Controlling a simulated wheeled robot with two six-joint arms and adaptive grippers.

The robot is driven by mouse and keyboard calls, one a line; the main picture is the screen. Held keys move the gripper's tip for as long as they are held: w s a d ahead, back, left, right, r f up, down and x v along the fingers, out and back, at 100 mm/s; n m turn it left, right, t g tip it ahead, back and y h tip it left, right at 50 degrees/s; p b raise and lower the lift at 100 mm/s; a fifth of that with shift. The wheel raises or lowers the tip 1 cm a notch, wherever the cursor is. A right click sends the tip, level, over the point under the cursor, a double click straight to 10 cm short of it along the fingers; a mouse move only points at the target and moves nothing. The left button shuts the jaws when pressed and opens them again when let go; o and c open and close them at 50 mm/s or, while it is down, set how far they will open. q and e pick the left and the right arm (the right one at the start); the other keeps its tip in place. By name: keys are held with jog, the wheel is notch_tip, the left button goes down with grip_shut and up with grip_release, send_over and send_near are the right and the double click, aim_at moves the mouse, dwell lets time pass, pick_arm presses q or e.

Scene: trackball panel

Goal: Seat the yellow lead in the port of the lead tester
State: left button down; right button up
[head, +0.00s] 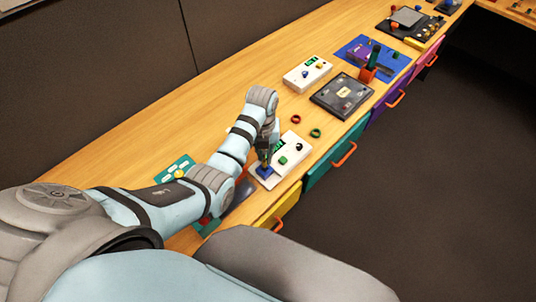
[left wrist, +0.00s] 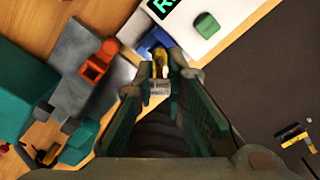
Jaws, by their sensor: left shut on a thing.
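The lead tester (head: 297,148) is a white box on the bench, with a green-lit display and a green button; it also shows at the top of the left wrist view (left wrist: 236,10). Its blue port (left wrist: 155,40) is at its near left end in the head view. My left gripper (head: 265,163) points down right over this port. It is shut on the yellow lead (left wrist: 160,66), whose yellow part shows between the fingertips with a pale lettered band below it. The lead's tip meets the blue port in the left wrist view; how deep it sits is hidden. My right gripper is not in view.
A grey block (left wrist: 88,98) with orange and teal holders stands beside the tester. Red and green rings (head: 316,133) lie beyond it. Another white box (head: 307,73) and a dark panel (head: 342,95) are farther along. Coloured drawers with orange handles (head: 344,155) line the bench front.

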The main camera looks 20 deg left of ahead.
pick_arm(q)
jog(key=shift+f, duration=0.6)
jog(key=c, duration=1.7)
grip_release()
jog(key=shift+f, duration=0.15)
jog(key=shift+o, duration=0.2)
